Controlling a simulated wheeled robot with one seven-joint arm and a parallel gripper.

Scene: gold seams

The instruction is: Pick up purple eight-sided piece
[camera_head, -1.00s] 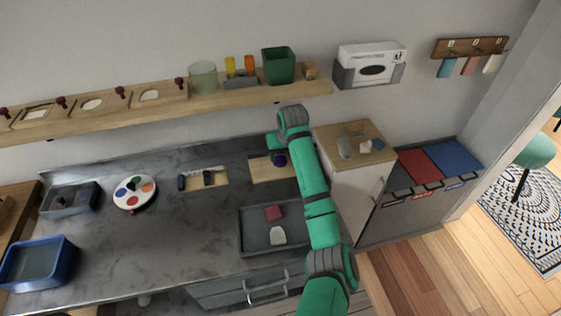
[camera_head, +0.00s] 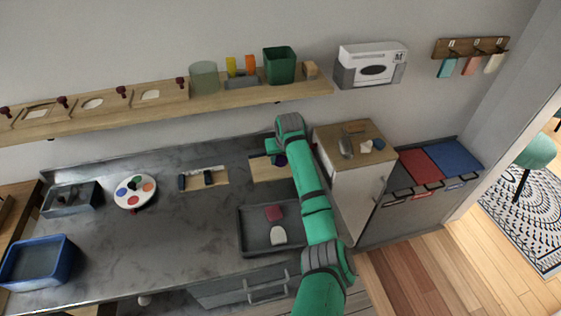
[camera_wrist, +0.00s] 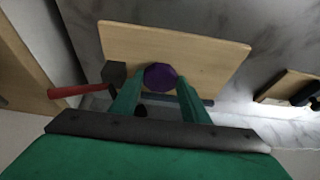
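The purple eight-sided piece (camera_wrist: 160,76) shows in the wrist view at the lower edge of a light wooden board (camera_wrist: 205,50). My gripper (camera_wrist: 161,82) points at it, with one green finger on each side and the tips close to its edges. The fingers stand apart with the piece between them; whether they touch it I cannot tell. In the head view the piece (camera_head: 280,160) is a small dark purple spot below my wrist, partly hidden, over the board (camera_head: 264,172) at the back of the counter.
A red-handled tool with a dark block head (camera_wrist: 115,73) lies left of the fingers in the wrist view. A grey tray (camera_head: 250,240) with a red and a white piece lies in front of the board.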

